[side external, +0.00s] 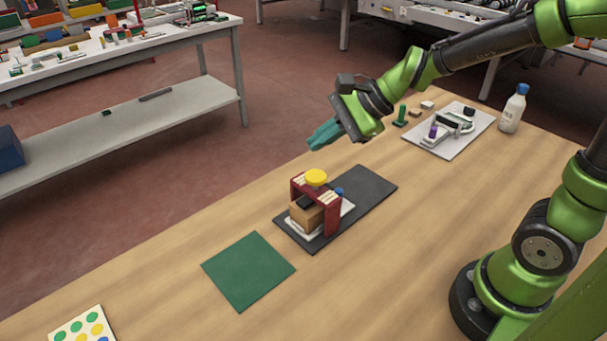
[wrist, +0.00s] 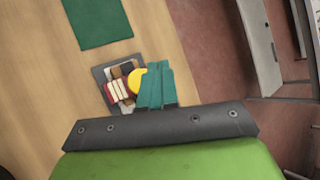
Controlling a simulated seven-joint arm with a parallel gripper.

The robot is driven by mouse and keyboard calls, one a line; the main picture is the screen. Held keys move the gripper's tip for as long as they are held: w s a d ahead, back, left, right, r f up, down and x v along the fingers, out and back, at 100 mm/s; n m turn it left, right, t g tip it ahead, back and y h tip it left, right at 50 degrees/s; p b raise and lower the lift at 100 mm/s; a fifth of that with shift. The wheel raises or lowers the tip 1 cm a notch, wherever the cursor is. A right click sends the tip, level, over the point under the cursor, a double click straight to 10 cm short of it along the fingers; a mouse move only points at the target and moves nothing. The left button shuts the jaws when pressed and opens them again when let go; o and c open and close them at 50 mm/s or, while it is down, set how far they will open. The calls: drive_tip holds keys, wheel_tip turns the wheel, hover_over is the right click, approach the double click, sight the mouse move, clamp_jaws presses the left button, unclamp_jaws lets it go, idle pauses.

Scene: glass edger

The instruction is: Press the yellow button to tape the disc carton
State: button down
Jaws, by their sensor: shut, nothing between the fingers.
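The yellow button (side external: 316,177) is a round cap on top of a dark red arch-shaped frame (side external: 331,215). A brown carton (side external: 306,213) sits under the arch on a white plate (side external: 347,207). These stand on a dark grey mat (side external: 371,189). My gripper (side external: 325,136) has teal fingers, shut and empty, in the air above the button and apart from it in the side view. In the wrist view the fingers (wrist: 155,86) overlap the right edge of the yellow button (wrist: 137,80) and hide part of the mat.
A green square mat (side external: 248,270) lies left of the grey mat. A white tray (side external: 474,132) with a small device, a white bottle with blue cap (side external: 514,108) and small blocks (side external: 414,113) stand at the back right. A card with coloured dots (side external: 82,326) lies front left. Wood between is clear.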

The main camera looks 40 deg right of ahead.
sight(310, 176)
drive_tip(key=shift+f, duration=2.3)
drive_tip(key=shift+f, duration=0.15)
drive_tip(key=shift+f, duration=0.25)
drive_tip(key=shift+f, duration=0.75)
idle(0.9)
drive_tip(key=shift+r, duration=1.15)
drive_tip(key=shift+r, duration=0.1)
drive_tip(key=shift+r, duration=2.45)
